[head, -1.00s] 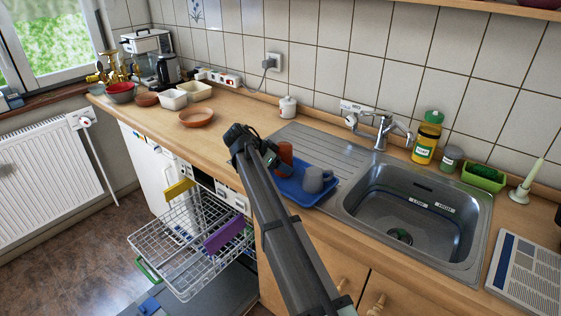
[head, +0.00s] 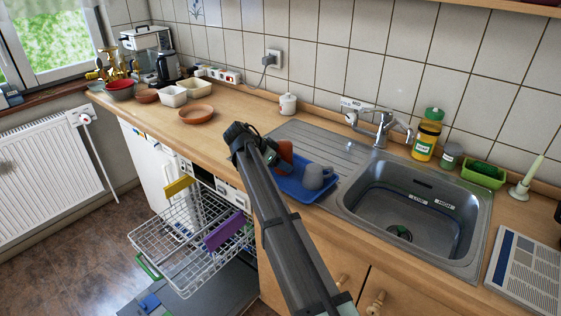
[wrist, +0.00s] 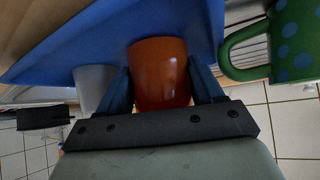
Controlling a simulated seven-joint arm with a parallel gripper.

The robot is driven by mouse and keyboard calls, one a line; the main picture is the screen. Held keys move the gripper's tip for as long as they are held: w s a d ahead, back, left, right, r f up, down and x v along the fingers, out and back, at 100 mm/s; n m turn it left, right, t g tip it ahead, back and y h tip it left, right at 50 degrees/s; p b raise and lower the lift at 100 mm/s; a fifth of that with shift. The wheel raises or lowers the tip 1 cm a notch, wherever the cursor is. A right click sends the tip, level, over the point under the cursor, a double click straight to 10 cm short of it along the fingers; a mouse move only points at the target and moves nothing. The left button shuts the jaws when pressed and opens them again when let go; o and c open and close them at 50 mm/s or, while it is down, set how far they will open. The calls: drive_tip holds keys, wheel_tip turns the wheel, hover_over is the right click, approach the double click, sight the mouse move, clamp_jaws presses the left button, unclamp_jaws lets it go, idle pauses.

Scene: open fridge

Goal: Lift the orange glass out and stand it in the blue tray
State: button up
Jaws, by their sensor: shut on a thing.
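The orange glass (wrist: 160,72) sits between the two fingers of my gripper (wrist: 163,88), which is shut on it. In the head view the glass (head: 286,149) shows beside my gripper (head: 270,152), over the back left part of the blue tray (head: 297,193), and looks tilted. My arm hides part of the tray. I cannot tell whether the glass touches the tray. A grey mug (head: 314,177) stands in the tray, right of the glass. The tray (wrist: 75,45) and grey mug (wrist: 92,85) also show in the wrist view.
A green mug with blue dots (wrist: 292,45) is close to the right finger in the wrist view. The steel sink (head: 412,215) lies right of the tray. The open dishwasher rack (head: 185,245) is below left. A brown bowl (head: 196,114) stands on the counter.

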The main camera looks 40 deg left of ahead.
drive_tip(key=shift+f, duration=0.35)
idle(0.5)
drive_tip(key=o, duration=1.3)
drive_tip(key=shift+s, duration=0.1)
drive_tip(key=shift+v, duration=3.45)
